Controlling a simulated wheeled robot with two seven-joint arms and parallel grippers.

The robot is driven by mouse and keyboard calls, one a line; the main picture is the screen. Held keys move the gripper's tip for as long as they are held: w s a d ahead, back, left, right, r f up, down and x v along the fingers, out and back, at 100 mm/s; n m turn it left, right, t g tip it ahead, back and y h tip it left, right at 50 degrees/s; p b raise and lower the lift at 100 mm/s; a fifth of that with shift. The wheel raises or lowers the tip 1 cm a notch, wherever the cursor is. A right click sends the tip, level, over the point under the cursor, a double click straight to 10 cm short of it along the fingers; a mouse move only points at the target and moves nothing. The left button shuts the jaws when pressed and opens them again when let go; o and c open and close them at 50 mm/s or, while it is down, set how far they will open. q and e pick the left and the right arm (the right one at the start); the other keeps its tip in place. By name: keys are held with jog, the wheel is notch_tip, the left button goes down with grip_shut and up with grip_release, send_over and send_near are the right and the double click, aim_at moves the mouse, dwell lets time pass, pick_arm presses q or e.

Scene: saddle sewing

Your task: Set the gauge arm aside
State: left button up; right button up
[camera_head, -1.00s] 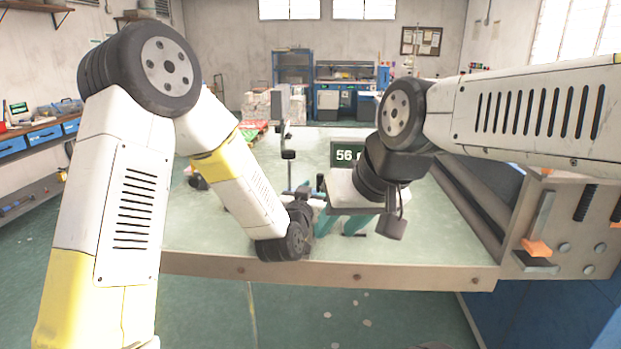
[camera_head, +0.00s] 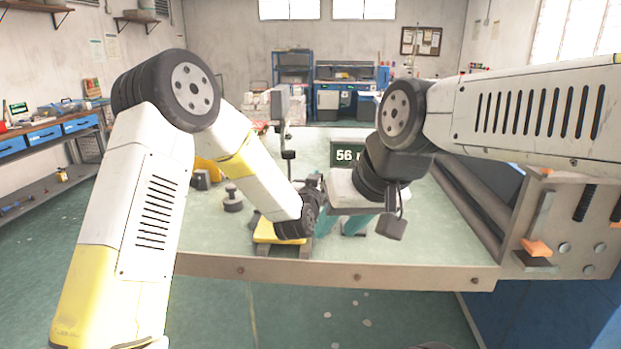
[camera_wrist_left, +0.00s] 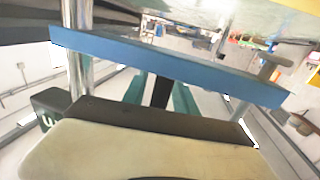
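A long flat blue bar (camera_wrist_left: 170,66), which may be the gauge arm, crosses the left wrist view beside a shiny upright post (camera_wrist_left: 80,60). Below it is a cream-coloured pad (camera_wrist_left: 150,152) on a dark block. In the head view, a pale pad (camera_head: 342,186) stands on teal legs at the bench's middle. My left gripper (camera_head: 316,184) is just left of this pad, mostly hidden by its wrist. Its fingers cannot be made out in either view. My right wrist is over the pad's right side; its gripper is hidden. Neither grip can be judged.
A green workbench (camera_head: 215,240) spreads around the arms. A yellow-topped block (camera_head: 268,230) sits below my left wrist, and a grey weight-like piece (camera_head: 232,200) stands left of it.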

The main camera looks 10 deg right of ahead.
pick_arm(q)
grip_shut()
dwell(1.2)
